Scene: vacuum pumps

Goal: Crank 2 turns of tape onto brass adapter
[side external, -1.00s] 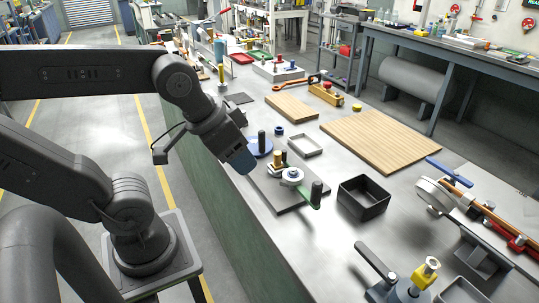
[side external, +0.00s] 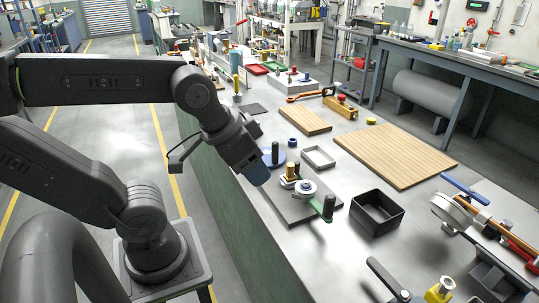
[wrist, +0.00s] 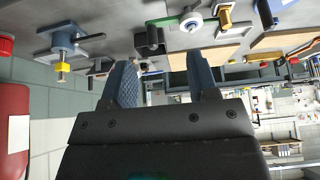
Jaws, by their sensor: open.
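A grey plate (side external: 298,212) on the bench carries a white tape roll (side external: 306,188), a brass adapter (side external: 289,180) beside it, and a green crank arm (side external: 317,203) with an upright dark handle (side external: 328,208). In the wrist view, the tape roll (wrist: 192,22), brass adapter (wrist: 225,18) and dark handle (wrist: 153,40) show beyond the fingers. My gripper (side external: 259,180) has blue fingers and hangs to the left of the plate in the side view, apart from the handle. In the wrist view my gripper (wrist: 165,72) is open, with nothing between its fingers.
A black open box (side external: 377,212) is to the right, near a wooden board (side external: 396,154). A small grey tray (side external: 318,158) lies behind. A yellow-topped fixture (side external: 440,289) is at the front right.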

